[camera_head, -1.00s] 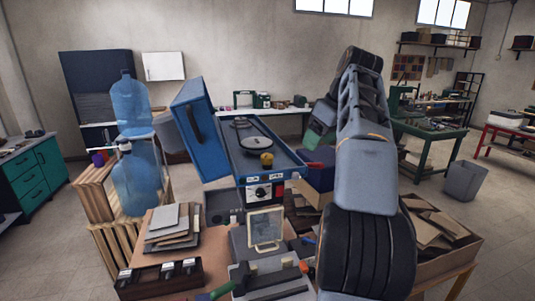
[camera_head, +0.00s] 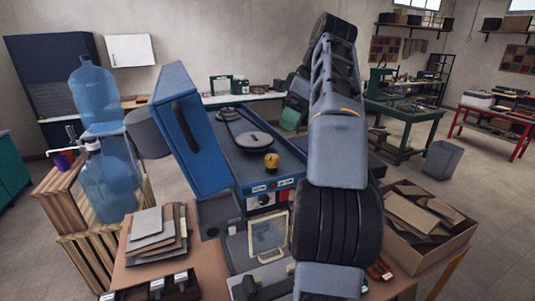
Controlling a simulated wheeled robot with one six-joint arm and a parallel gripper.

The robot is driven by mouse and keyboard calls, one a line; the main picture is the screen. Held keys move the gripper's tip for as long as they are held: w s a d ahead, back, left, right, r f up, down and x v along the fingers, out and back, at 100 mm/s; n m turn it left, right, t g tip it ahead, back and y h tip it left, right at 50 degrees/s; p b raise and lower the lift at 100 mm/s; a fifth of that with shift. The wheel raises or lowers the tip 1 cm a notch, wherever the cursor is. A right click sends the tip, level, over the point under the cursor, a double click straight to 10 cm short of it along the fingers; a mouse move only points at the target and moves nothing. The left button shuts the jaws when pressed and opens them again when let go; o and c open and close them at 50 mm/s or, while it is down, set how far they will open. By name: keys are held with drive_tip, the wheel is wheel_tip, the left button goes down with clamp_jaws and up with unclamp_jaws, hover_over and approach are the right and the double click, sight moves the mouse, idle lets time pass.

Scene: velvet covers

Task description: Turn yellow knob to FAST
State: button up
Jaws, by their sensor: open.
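The yellow knob (camera_head: 271,161) stands on the near part of the blue machine's deck (camera_head: 285,165), in front of a round grey pulley. Two small white labels sit on the machine's front edge below it; their words are too small to read. My arm rises in front on the right and covers part of the machine's right side. My gripper cannot be made out; the arm's links hide that area. Nothing visibly touches the knob.
A blue cover (camera_head: 188,130) stands open on the machine's left. A framed clear panel (camera_head: 268,235) stands in front. Stacked plates (camera_head: 155,238) lie on the bench at left, and a box of cardboard (camera_head: 425,225) is at right. Blue water bottles (camera_head: 96,95) stand further left.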

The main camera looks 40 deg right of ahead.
sight(273, 156)
drive_tip(key=x, duration=0.4)
drive_tip(key=b+x, duration=0.1)
drive_tip(key=x, duration=0.7)
drive_tip(key=shift+a+f+b, duration=0.25)
drive_tip(key=shift+a+b, duration=0.05)
drive_tip(key=shift+a, duration=0.05)
drive_tip(key=shift+c, duration=0.3)
drive_tip(key=c, duration=0.9)
